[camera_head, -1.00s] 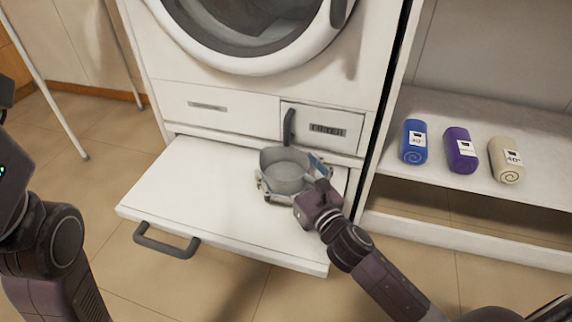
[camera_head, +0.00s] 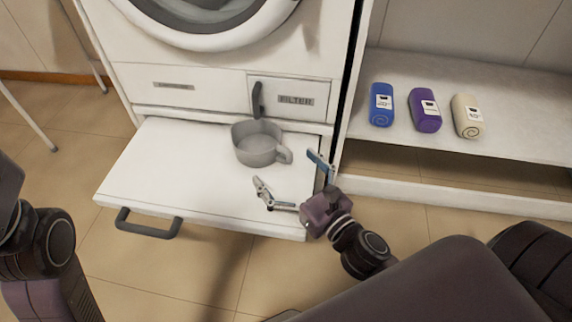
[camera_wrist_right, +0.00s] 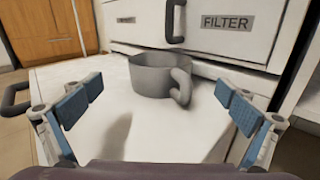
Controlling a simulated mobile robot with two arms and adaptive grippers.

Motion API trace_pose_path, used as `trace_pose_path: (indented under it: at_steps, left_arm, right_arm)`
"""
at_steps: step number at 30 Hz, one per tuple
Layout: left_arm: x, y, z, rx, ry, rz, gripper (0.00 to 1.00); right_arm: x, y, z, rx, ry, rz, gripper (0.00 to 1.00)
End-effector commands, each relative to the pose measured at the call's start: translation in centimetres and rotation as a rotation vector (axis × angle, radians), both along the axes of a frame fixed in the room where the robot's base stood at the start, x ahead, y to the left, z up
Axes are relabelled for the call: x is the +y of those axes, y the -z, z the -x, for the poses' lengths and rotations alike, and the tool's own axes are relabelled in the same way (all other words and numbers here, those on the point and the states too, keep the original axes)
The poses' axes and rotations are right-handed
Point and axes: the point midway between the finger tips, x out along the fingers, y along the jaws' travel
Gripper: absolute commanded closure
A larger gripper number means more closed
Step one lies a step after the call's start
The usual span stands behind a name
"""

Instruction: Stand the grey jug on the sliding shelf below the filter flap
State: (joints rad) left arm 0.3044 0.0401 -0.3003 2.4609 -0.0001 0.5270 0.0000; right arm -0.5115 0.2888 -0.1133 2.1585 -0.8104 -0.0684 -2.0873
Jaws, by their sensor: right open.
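The grey jug (camera_head: 256,146) stands upright on the white pulled-out sliding shelf (camera_head: 170,165), below the filter flap (camera_head: 290,97) with its dark upright handle. The jug's handle points to the right. In the right wrist view the jug (camera_wrist_right: 155,76) stands ahead of the fingers, and the filter flap (camera_wrist_right: 232,28) shows behind it. My right gripper (camera_head: 290,175) is open and empty, over the shelf's right front part and apart from the jug. Its blue finger pads are spread wide in the wrist view (camera_wrist_right: 158,112). My left gripper is not in view; only part of the left arm shows.
Rolled towels in blue (camera_head: 381,105), purple (camera_head: 425,110) and cream (camera_head: 467,116) lie on a white side shelf (camera_head: 510,140). The sliding shelf has a dark front handle (camera_head: 148,228). The shelf's left half is clear. A washing machine stands above.

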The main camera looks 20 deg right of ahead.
Motion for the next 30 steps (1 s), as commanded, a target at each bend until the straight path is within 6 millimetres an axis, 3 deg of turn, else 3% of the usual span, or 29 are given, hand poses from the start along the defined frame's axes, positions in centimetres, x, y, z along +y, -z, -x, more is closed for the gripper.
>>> trace_pose_path:
  at_steps: [10, 14, 17, 20, 23, 26, 30]
  left_arm:
    - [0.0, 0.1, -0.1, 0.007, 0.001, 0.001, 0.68]
    - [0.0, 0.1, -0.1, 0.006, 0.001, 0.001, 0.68]
    - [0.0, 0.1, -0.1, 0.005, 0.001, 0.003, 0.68]
    - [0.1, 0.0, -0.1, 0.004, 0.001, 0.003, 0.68]
    - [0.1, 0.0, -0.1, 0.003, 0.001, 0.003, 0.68]
    - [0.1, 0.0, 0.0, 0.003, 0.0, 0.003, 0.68]
    - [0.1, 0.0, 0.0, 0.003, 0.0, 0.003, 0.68]
  right_arm:
    - [-0.1, -0.2, 0.6, -0.003, -0.002, -0.008, 0.0]
    - [0.9, -2.5, -0.2, -0.035, -0.027, -0.127, 0.0]
    - [2.7, -7.1, -1.3, -0.092, -0.092, -0.357, 0.0]
    - [5.0, -14.0, -1.9, -0.162, -0.228, -0.69, 0.0]
    - [7.0, -21.7, -1.1, -0.209, -0.432, -1.041, 0.0]
    - [8.2, -29.2, 1.0, -0.218, -0.691, -1.36, 0.0]
    - [8.8, -38.6, 6.0, -0.143, -1.142, -1.723, 0.0]
